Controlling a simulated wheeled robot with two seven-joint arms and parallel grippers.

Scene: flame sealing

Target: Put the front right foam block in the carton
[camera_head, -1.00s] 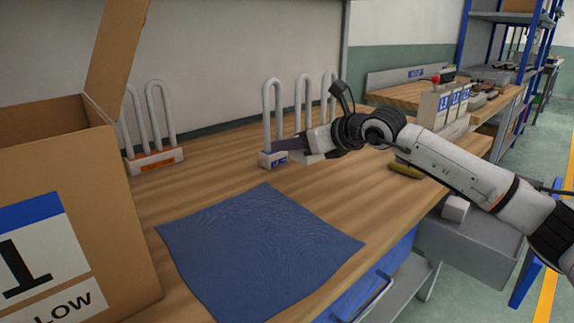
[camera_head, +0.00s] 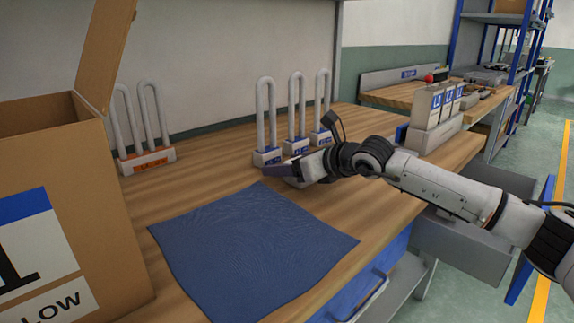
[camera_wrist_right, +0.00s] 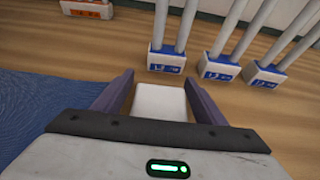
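My right gripper (camera_head: 270,172) (camera_wrist_right: 160,75) is above the wooden bench, between the blue cloth and the blue-labelled stands. It is shut on a white foam block (camera_wrist_right: 160,102), which sits between its two purple fingers in the right wrist view. In the head view only a little of the block (camera_head: 293,183) shows beneath the gripper. The brown carton (camera_head: 75,155) stands at the left with a flap raised and a white label with a blue band. Its inside is mostly hidden. My left gripper is not in view.
A flat blue cloth (camera_head: 250,245) lies on the bench (camera_head: 215,182) between carton and gripper. Several U-shaped grey tubes stand on blue-labelled bases (camera_head: 267,157) behind the gripper. An orange-labelled base (camera_head: 147,160) is behind the carton. An open grey drawer (camera_head: 460,245) is at right.

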